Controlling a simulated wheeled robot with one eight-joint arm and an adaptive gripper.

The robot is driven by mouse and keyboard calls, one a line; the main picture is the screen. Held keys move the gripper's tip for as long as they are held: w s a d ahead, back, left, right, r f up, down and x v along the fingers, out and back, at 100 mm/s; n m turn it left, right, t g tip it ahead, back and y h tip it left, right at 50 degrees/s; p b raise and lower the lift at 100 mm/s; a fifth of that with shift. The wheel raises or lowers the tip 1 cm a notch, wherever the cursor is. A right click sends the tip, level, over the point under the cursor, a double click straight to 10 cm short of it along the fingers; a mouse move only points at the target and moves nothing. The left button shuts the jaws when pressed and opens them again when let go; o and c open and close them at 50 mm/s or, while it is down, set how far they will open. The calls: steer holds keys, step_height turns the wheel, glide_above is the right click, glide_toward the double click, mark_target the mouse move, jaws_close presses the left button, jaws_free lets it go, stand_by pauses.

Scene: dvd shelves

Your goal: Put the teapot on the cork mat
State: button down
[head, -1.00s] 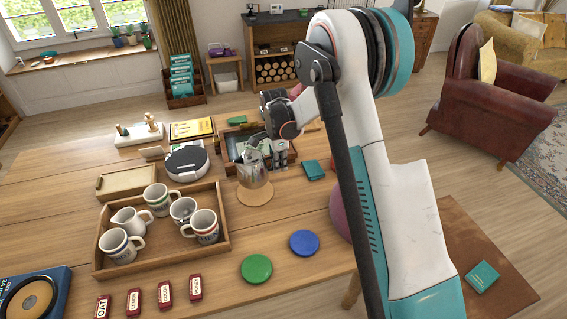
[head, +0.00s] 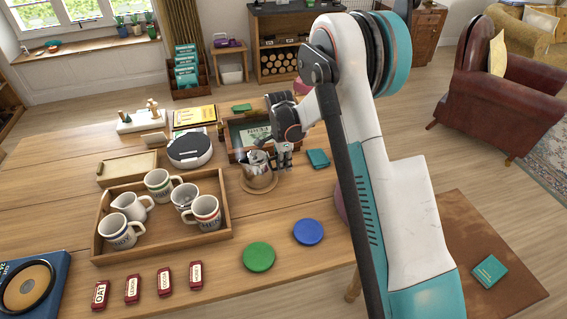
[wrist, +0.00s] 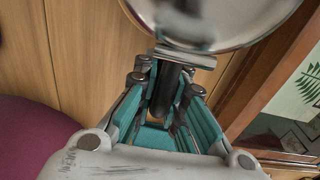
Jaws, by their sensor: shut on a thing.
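The shiny metal teapot (head: 256,172) is over the round cork mat (head: 272,187) in the head view and looks upright. Its base seems to rest on the mat or be just above it; I cannot tell which. My gripper (head: 282,163) is at the teapot's right side. In the wrist view the teapot's silver body (wrist: 225,22) fills the top, and my gripper (wrist: 168,88) is shut on its dark handle (wrist: 168,95). The mat is hidden in the wrist view.
A wooden tray (head: 160,247) with several mugs stands to the left. An open box (head: 232,148) is just behind the teapot. A teal box (head: 318,158) lies to the right. Green (head: 259,257) and blue (head: 308,231) discs lie in front, with clear table between.

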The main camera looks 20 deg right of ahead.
steer(key=c, duration=1.6)
jaws_free()
steer(key=shift+o, duration=0.2)
steer(key=r, duration=1.2)
steer(key=shift+a, duration=0.25)
